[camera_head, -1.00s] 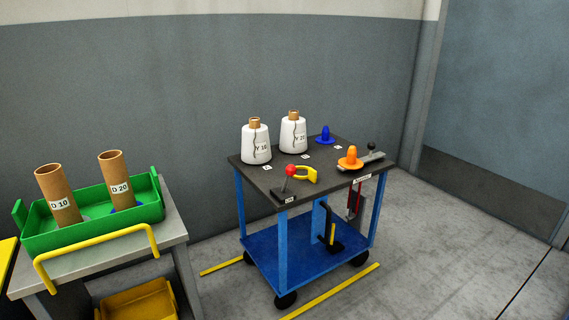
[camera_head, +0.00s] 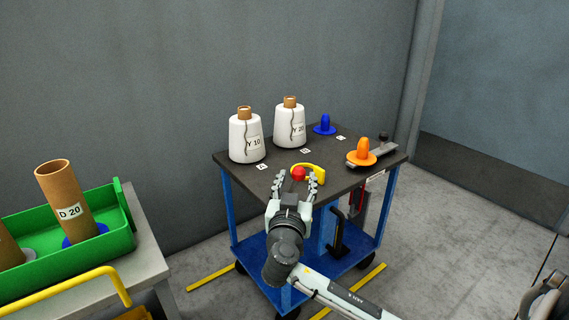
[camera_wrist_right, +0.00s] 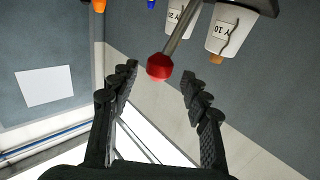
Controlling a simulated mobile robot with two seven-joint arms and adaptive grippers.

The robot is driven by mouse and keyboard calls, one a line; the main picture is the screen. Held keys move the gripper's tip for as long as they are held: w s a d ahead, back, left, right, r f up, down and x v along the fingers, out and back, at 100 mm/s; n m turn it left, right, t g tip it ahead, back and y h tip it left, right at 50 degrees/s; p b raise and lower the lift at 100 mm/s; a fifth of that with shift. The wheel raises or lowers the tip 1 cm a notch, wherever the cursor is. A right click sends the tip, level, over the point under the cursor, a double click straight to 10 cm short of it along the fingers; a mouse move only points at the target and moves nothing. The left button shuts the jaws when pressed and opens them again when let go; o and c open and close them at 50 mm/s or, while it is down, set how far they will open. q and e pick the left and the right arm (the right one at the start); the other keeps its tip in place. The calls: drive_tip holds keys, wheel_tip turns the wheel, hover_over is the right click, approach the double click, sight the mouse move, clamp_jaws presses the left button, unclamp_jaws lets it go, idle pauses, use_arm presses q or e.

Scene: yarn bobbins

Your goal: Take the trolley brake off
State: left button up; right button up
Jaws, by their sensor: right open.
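The trolley has a dark top (camera_head: 235,163) and a blue frame with a blue lower shelf (camera_head: 252,250). A lever with a red ball knob (camera_head: 298,173) stands near the front left of the top; its base is hidden behind my gripper. My right gripper (camera_head: 296,182) is open, with a finger to either side of the knob in the head view. In the right wrist view the red knob (camera_wrist_right: 160,66) shows between the fingertips, with its metal rod running up; contact is not visible. A black upright handle (camera_head: 338,230) stands at the lower shelf. My left gripper is not in view.
White bobbins Y 10 (camera_head: 246,137) and Y 20 (camera_head: 289,124) stand on the trolley's back left. Orange (camera_head: 362,152) and blue (camera_head: 325,125) cones are further right. A green crate (camera_head: 118,238) with brown tubes stands left.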

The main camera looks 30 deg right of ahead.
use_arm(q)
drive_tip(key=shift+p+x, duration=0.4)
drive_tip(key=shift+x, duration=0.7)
use_arm(e)
drive_tip(key=x, duration=0.7)
drive_tip(key=shift+w+d, duration=0.15)
drive_tip(key=shift+d, duration=0.15)
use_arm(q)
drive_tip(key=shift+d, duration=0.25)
use_arm(e)
drive_tip(key=shift+c, duration=0.6)
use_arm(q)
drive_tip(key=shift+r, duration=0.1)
use_arm(e)
clamp_jaws()
